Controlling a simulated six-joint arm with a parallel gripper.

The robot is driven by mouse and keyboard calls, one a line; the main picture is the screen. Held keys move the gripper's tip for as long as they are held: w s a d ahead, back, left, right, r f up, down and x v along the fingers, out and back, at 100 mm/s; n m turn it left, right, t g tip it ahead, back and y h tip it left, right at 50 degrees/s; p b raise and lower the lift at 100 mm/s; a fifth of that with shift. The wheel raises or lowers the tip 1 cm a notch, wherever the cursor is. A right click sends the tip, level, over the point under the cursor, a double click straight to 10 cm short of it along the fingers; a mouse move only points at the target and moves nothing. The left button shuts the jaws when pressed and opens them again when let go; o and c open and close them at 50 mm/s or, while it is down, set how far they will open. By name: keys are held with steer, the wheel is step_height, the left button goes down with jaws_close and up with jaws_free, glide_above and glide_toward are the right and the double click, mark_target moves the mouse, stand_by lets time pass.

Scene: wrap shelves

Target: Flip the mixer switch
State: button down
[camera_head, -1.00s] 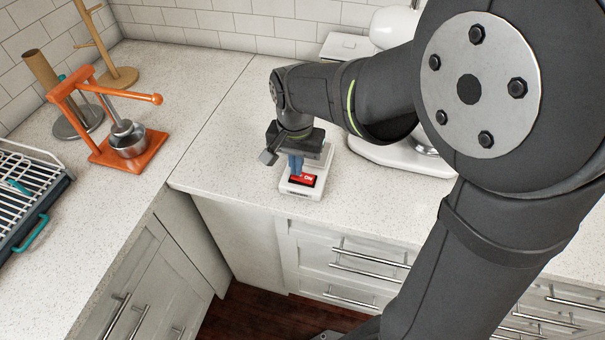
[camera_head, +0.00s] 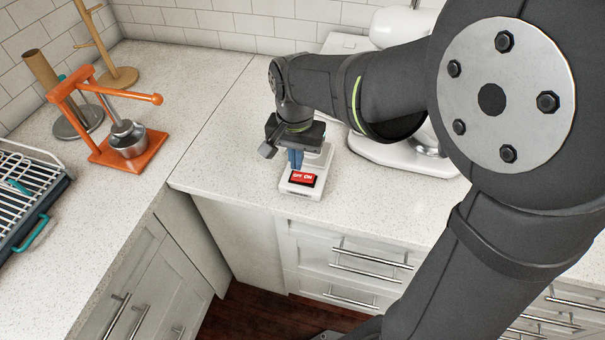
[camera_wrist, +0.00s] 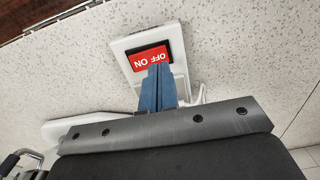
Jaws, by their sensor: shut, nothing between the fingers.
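The red rocker switch (camera_head: 303,179), marked OFF and ON, is set in a white base (camera_head: 302,193) on the counter. It also shows in the wrist view as a red face (camera_wrist: 145,59) in a dark frame. My gripper (camera_head: 295,165) is shut and empty, its blue fingers pointing down at the switch's back edge. The white mixer (camera_head: 400,152) stands behind and right, partly hidden by my arm.
An orange juicer press (camera_head: 107,158) with a metal cup stands on the left counter. A paper towel holder (camera_head: 78,120) and a wooden mug tree (camera_head: 118,75) are behind it. A dish rack (camera_head: 35,185) is at the left edge. Counter left of the switch is clear.

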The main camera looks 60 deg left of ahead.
mark_target(296, 176)
steer(key=shift+r, duration=2.15)
steer(key=shift+f, duration=3.5)
steer(key=shift+r, duration=4.15)
steer(key=w+r+m+t+y, duration=0.1)
steer(key=w+r+m+y, duration=0.9)
steer(key=w+r+m, duration=0.3)
steer(key=shift+w+a+r+m+t, duration=0.15)
steer(key=shift+w+r+m+t, duration=0.25)
steer(key=shift+w+m, duration=0.65)
